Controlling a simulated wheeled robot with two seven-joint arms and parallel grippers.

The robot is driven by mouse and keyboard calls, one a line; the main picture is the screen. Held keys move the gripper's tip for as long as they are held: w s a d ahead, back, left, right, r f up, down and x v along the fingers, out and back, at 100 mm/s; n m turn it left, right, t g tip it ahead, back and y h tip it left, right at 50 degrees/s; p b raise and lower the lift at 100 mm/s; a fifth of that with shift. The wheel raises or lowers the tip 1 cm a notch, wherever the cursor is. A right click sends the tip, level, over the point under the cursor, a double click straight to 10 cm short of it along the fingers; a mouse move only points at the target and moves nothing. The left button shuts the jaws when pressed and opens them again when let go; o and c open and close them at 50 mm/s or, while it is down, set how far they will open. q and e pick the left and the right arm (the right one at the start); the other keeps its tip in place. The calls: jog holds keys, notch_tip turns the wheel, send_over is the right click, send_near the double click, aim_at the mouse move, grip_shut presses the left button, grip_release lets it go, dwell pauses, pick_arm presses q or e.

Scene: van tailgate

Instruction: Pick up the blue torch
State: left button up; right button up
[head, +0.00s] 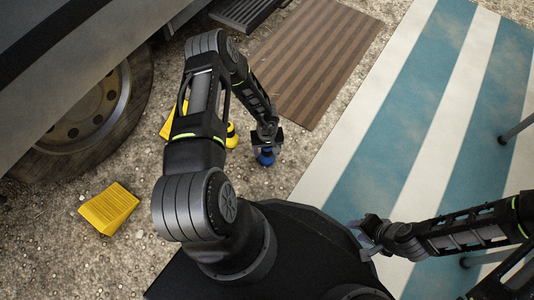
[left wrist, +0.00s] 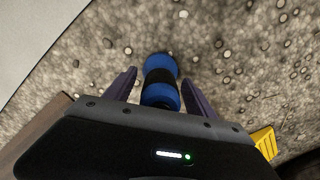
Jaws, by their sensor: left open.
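The blue torch (head: 265,159) is on the gravel under my left gripper in the head view, mostly covered by it. In the left wrist view the torch (left wrist: 161,97) has a blue head, a black middle band and a blue near end. My left gripper (left wrist: 160,82) is open, with one finger on each side of the torch and visible gaps between. In the head view the left gripper (head: 266,146) points down at it. My right gripper (head: 362,237) is near my base at the mat's edge, its fingers apart and empty.
A yellow rounded object (head: 231,136) stands just left of the torch. Yellow wheel chocks lie near the tyre, one at lower left (head: 108,207). A brown slatted mat (head: 315,60) and a blue-white striped mat (head: 385,150) lie beyond and right. The van's wheel (head: 95,115) is left.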

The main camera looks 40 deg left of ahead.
pick_arm(q)
grip_shut()
dwell(0.8)
